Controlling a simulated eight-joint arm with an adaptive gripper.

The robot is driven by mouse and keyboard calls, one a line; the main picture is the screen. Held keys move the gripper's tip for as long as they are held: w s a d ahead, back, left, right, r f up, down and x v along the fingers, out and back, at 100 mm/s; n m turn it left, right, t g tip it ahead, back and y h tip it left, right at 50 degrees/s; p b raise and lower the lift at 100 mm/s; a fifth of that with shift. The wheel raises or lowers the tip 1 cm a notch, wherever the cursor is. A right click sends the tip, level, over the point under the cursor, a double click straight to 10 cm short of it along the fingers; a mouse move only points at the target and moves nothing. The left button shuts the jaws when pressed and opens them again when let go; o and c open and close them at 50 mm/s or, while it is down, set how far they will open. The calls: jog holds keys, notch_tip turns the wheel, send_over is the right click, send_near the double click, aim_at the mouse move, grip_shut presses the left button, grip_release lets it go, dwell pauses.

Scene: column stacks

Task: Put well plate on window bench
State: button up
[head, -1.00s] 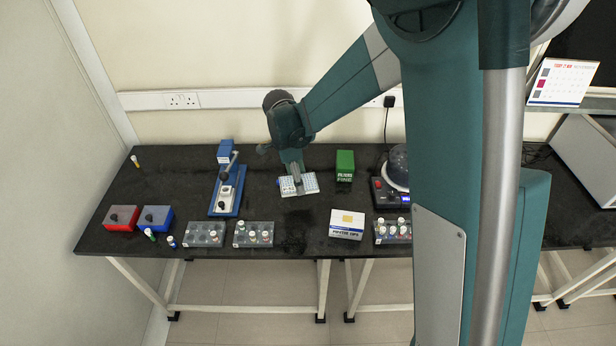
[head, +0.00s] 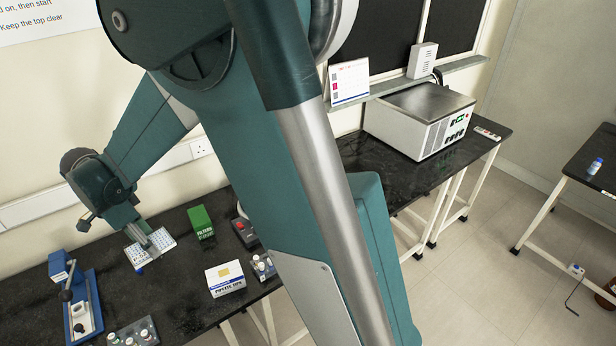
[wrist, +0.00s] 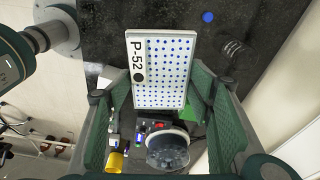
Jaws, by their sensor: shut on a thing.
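The well plate (head: 160,243) is a white plate with rows of blue dots. In the wrist view the plate (wrist: 165,75) shows a "P-52" label and a black dot. My gripper (head: 149,243) is shut on it, with the fingers (wrist: 160,92) at its two sides. The plate is over the dark bench at the left; whether it touches the top I cannot tell. A black bench (head: 372,155) stands under the dark window panes at the right, partly hidden by my arm.
A white boxy instrument (head: 412,120) stands on the window bench, with a small strip-like item (head: 487,134) near its right end. A green box (head: 200,222) and a pipette tips box (head: 225,278) are near the plate. Another bench (head: 600,165) stands far right.

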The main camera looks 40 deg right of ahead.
aim_at(152, 241)
jog(key=r, duration=0.3)
jog(key=shift+w+d+r, duration=0.25)
jog(key=shift+d, duration=0.1)
jog(key=w+d, duration=0.5)
jog(key=d, duration=0.6)
jog(key=w+d+b, duration=0.1)
jog(key=w+d, duration=0.4)
jog(key=d, duration=0.6)
jog(key=w+d, duration=0.5)
jog(key=d, duration=0.6)
jog(key=d+m, duration=0.1)
jog(key=d, duration=2.7)
jog(key=s+d+b, duration=0.1)
jog(key=s+d, duration=0.4)
jog(key=d, duration=0.7)
jog(key=s+d+m, duration=0.1)
jog(key=s+d, duration=0.4)
jog(key=d, duration=0.7)
jog(key=s+d+b, duration=0.1)
jog(key=s+d, duration=0.4)
jog(key=d, duration=0.7)
notch_tip(152, 241, down, 11)
jog(key=shift+d, duration=0.4)
jog(key=shift+f, duration=0.15)
